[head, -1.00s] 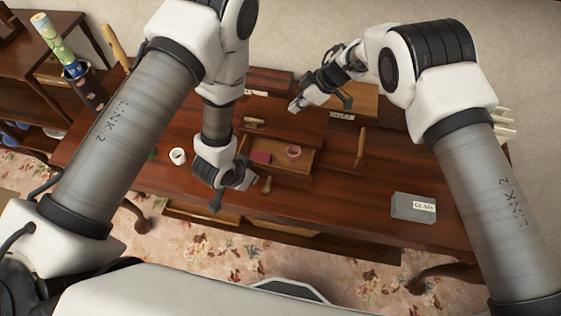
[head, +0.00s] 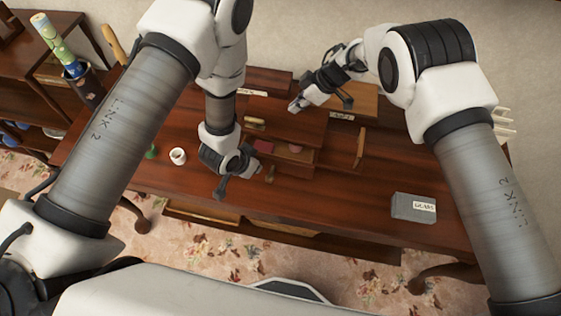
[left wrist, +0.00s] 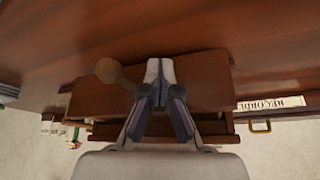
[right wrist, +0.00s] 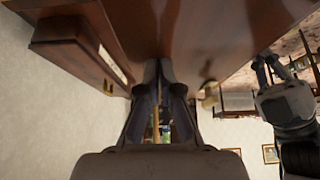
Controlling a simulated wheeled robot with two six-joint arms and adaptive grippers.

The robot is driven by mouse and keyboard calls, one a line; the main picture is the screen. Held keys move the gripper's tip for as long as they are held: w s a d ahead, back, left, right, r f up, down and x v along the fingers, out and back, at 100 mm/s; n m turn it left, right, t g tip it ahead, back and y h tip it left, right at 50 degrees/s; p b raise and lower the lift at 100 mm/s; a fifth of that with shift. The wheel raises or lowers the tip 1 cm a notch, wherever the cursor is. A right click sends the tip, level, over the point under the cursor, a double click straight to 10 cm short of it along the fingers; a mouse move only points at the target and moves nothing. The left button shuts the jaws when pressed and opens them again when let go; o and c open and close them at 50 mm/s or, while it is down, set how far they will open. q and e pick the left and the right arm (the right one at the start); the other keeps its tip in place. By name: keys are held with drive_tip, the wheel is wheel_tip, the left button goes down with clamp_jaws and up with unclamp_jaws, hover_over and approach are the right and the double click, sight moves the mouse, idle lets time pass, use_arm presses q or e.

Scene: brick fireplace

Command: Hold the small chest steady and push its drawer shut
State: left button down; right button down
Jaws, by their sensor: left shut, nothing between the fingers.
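The small chest (head: 300,125) is dark brown wood and stands on the wooden desk. The drawer's front (left wrist: 200,80) and round knob (left wrist: 112,72) show in the left wrist view. My left gripper (left wrist: 160,70) is shut and empty, its tips at the drawer front beside the knob; exact contact is hard to tell. My right gripper (head: 295,105) is at the chest's far top side, fingertips together (right wrist: 160,70) near the wood.
A grey labelled box (head: 413,207) lies on the desk (head: 350,215) to the right. A white cup (head: 178,156) stands left of my left gripper. An upright brown panel (head: 360,147) is right of the drawer. Labelled boxes (head: 270,80) stand behind the chest. The right front desktop is mostly clear.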

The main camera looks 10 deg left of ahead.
use_arm(q)
drive_tip(key=shift+w, duration=0.25)
use_arm(e)
drive_tip(key=shift+s+f, duration=0.3)
use_arm(q)
drive_tip(key=shift+w+d, duration=0.1)
drive_tip(key=shift+w, duration=1.9)
drive_tip(key=shift+s+r, duration=0.8)
drive_tip(key=shift+r, duration=0.2)
drive_tip(key=shift+s+r, duration=0.75)
drive_tip(key=shift+r, duration=0.2)
drive_tip(key=shift+r, duration=0.1)
approach(258, 157)
drive_tip(key=shift+s+r, duration=0.15)
drive_tip(key=shift+r, duration=0.1)
